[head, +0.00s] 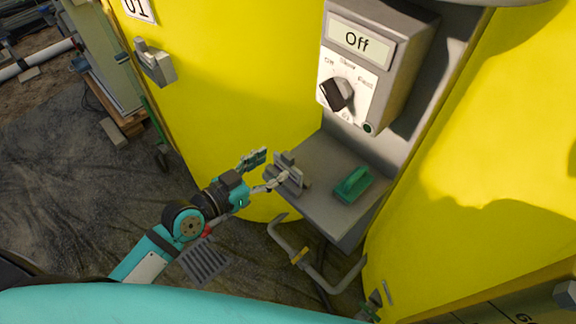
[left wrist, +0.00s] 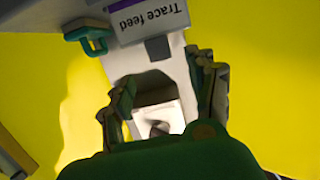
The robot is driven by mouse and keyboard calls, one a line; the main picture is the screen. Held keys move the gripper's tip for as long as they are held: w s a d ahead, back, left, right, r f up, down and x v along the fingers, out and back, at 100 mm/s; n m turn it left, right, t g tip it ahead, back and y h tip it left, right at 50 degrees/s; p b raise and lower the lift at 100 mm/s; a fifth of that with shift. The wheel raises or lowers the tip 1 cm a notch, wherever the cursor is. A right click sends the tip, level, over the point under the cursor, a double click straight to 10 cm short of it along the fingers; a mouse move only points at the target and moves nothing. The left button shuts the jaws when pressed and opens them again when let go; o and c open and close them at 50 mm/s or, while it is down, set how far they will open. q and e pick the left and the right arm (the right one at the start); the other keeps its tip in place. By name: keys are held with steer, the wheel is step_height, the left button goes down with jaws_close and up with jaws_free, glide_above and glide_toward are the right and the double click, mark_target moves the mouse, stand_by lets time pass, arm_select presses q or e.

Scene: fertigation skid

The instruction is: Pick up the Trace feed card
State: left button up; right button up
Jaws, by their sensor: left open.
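The Trace feed card (left wrist: 150,20) shows in the left wrist view as a pale label with dark upside-down lettering and a purple band, cut off by the top edge. In the head view I cannot make out its face. My left gripper (head: 267,172) is open, at the left edge of the grey shelf (head: 318,198), beside a small grey holder (head: 290,174). In the left wrist view the fingers of my left gripper (left wrist: 165,80) stand apart below the card, with nothing clearly gripped between them. My right gripper is not in view.
A green handle-shaped piece (head: 353,185) lies on the shelf. Above it is a grey control box (head: 372,60) with a black knob and an "Off" label. Yellow tanks (head: 225,75) stand on both sides. A bent grey pipe (head: 318,272) hangs below the shelf.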

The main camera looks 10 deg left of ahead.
mark_target(286, 157)
arm_select(q)
steer(key=shift+f+p+x, duration=0.1)
steer(key=shift+p+x, duration=0.05)
steer(key=shift+x, duration=1.25)
steer(key=shift+f+p+x, duration=0.15)
steer(key=shift+x, duration=1.2)
steer(key=shift+a, duration=0.15)
steer(key=shift+c, duration=0.2)
steer(key=c, duration=1.1)
jaws_close()
steer(key=shift+r, duration=0.2)
